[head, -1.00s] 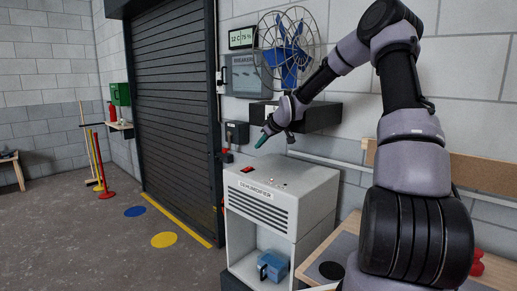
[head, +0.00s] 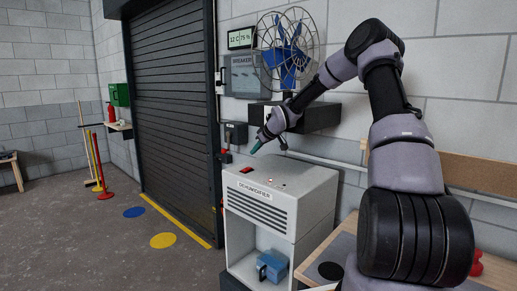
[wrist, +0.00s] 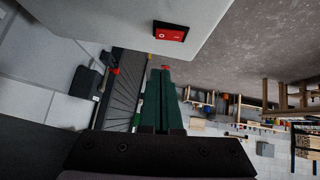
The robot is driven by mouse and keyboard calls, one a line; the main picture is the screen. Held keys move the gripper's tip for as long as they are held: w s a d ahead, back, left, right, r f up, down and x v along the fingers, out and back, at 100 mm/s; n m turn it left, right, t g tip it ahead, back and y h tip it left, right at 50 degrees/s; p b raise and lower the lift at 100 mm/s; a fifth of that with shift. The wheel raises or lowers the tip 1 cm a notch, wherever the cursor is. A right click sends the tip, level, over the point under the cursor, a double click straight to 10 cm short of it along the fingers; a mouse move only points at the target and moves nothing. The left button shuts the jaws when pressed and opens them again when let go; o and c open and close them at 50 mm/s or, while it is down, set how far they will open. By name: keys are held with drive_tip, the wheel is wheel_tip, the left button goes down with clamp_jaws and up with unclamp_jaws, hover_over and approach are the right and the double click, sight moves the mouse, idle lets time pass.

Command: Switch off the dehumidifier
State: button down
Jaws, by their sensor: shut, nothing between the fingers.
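The dehumidifier (head: 270,208) is a light grey box with a labelled, slotted front, standing beside the roller door. A red rocker switch (head: 246,170) sits on its top near the left back; it also shows in the wrist view (wrist: 171,32), in a black frame with white marks. I cannot tell which side of the rocker is pressed. A small light glows on the top (head: 270,181). My gripper (head: 254,150) is shut and empty, its green fingers pointing down and left, above the switch and apart from it. In the wrist view the closed fingers (wrist: 161,75) lie below the switch.
A caged blue fan (head: 287,50) stands on a black wall shelf (head: 308,118) behind my arm. A grey breaker box (head: 245,76) and a dark socket box (head: 236,133) are on the wall. A blue container (head: 273,266) sits in the dehumidifier's lower opening.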

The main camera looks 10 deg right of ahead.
sight(248, 168)
drive_tip(key=x, duration=0.4)
drive_tip(key=f, duration=0.3)
drive_tip(key=shift+w+f, duration=0.25)
drive_tip(key=shift+w, duration=0.1)
drive_tip(key=shift+d+f, duration=0.1)
drive_tip(key=shift+f, duration=0.4)
drive_tip(key=shift+d+f, duration=0.1)
drive_tip(key=shift+f, duration=0.2)
